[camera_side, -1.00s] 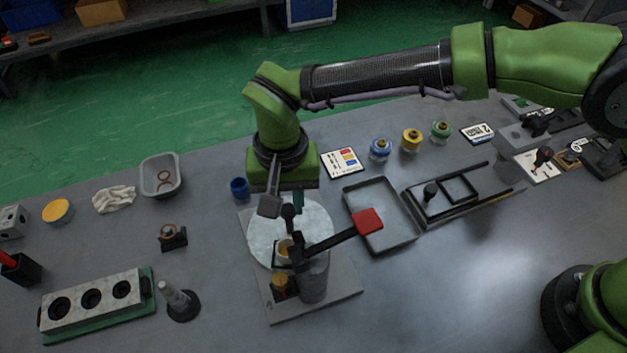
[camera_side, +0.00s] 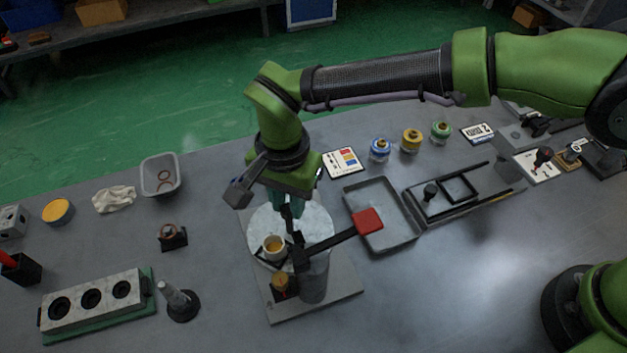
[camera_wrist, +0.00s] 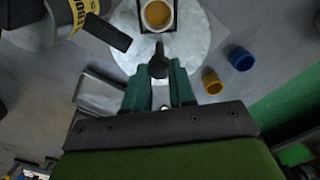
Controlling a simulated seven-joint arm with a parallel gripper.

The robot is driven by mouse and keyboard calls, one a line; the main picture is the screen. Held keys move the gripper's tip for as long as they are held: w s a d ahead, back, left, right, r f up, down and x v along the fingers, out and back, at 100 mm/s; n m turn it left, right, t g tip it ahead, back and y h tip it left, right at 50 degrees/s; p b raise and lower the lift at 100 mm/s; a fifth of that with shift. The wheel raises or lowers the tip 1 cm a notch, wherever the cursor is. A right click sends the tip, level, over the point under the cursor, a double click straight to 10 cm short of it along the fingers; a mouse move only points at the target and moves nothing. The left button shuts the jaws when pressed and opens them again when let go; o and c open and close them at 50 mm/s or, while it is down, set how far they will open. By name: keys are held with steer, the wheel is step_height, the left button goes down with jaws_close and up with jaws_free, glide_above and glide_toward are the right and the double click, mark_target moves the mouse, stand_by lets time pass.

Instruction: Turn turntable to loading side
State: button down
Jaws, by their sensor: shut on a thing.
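The turntable (camera_side: 314,222) is a pale round disc on a grey base plate (camera_side: 345,291). A white cup with yellow contents (camera_side: 274,246) sits in a dark holder near its front-left edge; the cup also shows at the top of the wrist view (camera_wrist: 157,15). My gripper (camera_side: 287,208) points down over the disc. In the wrist view its green fingers (camera_wrist: 158,88) are closed around a dark upright knob (camera_wrist: 158,66) on the turntable. The fingertip contact is partly hidden in the side view.
A grey cone-based post (camera_side: 181,304) stands left.

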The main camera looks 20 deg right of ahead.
steer(key=shift+s+d+r+m, duration=0.1)
steer(key=shift+m, duration=5)
steer(key=shift+s+m, duration=0.1)
steer(key=shift+m, duration=1.8)
steer(key=c, duration=0.9)
jaws_free()
steer(key=shift+c, duration=0.2)
